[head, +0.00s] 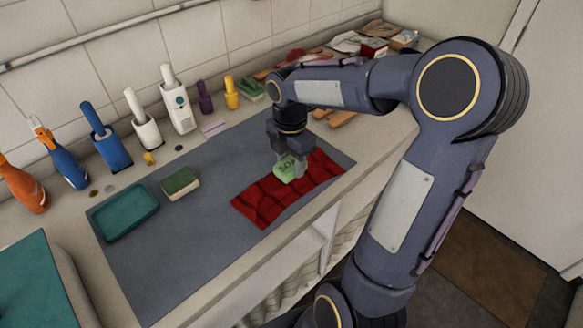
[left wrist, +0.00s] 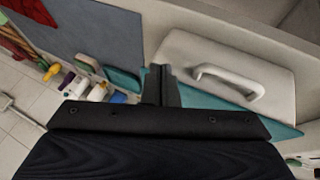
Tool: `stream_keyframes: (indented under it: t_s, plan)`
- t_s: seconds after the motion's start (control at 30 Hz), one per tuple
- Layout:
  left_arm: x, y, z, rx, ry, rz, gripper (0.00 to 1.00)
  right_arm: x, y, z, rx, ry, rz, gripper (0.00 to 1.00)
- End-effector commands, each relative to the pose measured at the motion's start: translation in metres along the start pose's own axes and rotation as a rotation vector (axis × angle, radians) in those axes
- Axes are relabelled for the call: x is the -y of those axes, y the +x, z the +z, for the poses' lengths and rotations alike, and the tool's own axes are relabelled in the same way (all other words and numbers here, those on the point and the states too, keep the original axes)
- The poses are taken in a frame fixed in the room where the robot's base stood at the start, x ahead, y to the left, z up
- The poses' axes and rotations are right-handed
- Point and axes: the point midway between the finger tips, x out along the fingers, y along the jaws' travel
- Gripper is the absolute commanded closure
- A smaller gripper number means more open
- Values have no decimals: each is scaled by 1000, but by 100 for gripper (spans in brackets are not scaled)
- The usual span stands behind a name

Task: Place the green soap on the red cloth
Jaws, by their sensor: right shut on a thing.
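The green soap (head: 286,172) is a small light-green bar with lettering. It is between the fingers of my right gripper (head: 291,166), which points down and is shut on it. Both are over the upper middle part of the red cloth (head: 262,203), a dark-checked cloth spread on the grey mat. I cannot tell whether the soap touches the cloth. The cloth's edge also shows at the top left of the left wrist view (left wrist: 14,38). My left gripper (left wrist: 162,80) shows only in the left wrist view, its fingers together with nothing between them.
On the grey mat (head: 190,235) lie a teal tray (head: 125,213) and a green-topped sponge (head: 180,183). Several bottles and brushes, including a blue one (head: 108,145), line the tiled wall. A white-handled object (left wrist: 215,65) on teal lies near my left gripper.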

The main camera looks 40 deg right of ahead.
Motion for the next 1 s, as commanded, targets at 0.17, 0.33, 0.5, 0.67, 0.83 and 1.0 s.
stream_keyframes:
  t_s: [0.17, 0.33, 0.5, 0.67, 0.83, 1.0]
  plan:
    - [0, 0, 0, 0, 0, 0, 100, -3, 24, 6, -1, 0, -4, 82]
    - [0, 0, 0, 0, 0, 0, 100, -3, 39, 6, -1, 2, -2, 82]
    - [0, 0, 0, 0, 0, 0, 100, -3, 39, 6, 0, 2, 0, 82]
    - [1, 2, 1, 0, 0, 0, 100, -3, 42, 6, 0, 1, -1, 82]
    - [2, 4, 2, 0, 0, 0, 100, -3, 47, 6, 0, 1, 0, 82]
    - [3, 6, 3, 0, 0, 0, 100, -3, 51, 6, 0, 1, 0, 82]
